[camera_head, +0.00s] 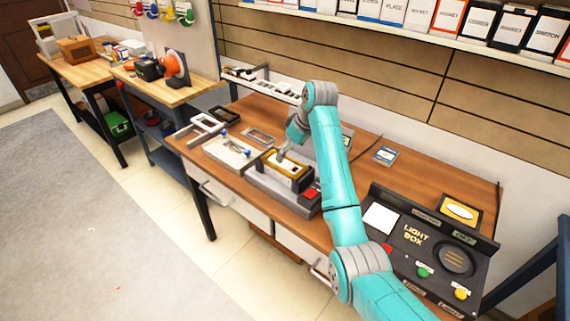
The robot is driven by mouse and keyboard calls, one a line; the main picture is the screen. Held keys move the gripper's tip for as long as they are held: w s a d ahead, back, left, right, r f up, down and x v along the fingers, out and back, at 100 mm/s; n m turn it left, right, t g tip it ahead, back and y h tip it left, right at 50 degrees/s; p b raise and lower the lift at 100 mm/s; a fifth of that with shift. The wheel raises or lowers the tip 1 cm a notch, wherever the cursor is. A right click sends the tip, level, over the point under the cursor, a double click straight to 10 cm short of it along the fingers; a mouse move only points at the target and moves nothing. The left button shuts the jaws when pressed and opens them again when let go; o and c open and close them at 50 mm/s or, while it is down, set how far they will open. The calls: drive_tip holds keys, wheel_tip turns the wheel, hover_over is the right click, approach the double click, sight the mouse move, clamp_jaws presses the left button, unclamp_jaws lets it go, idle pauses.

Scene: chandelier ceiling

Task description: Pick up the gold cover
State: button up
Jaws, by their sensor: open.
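A gold-rimmed rectangular piece (298,172), which looks like the gold cover, sits on a grey fixture (262,178) on the wooden workbench. Its middle looks dark, and it is too small to make out fully. My gripper (281,156) is open and points down at the far left edge of this piece. I cannot tell whether the fingers touch it. My teal arm comes in from the lower right and hides part of the bench behind it.
Left of the fixture are a light grey tray (224,152) and several grey frames. A black light box (418,238) with buttons stands at the right, with a dark-framed yellow plate (460,211) behind it. Bare wood (365,175) shows right of my arm.

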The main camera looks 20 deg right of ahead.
sight(284, 163)
drive_tip(key=shift+x, duration=2.75)
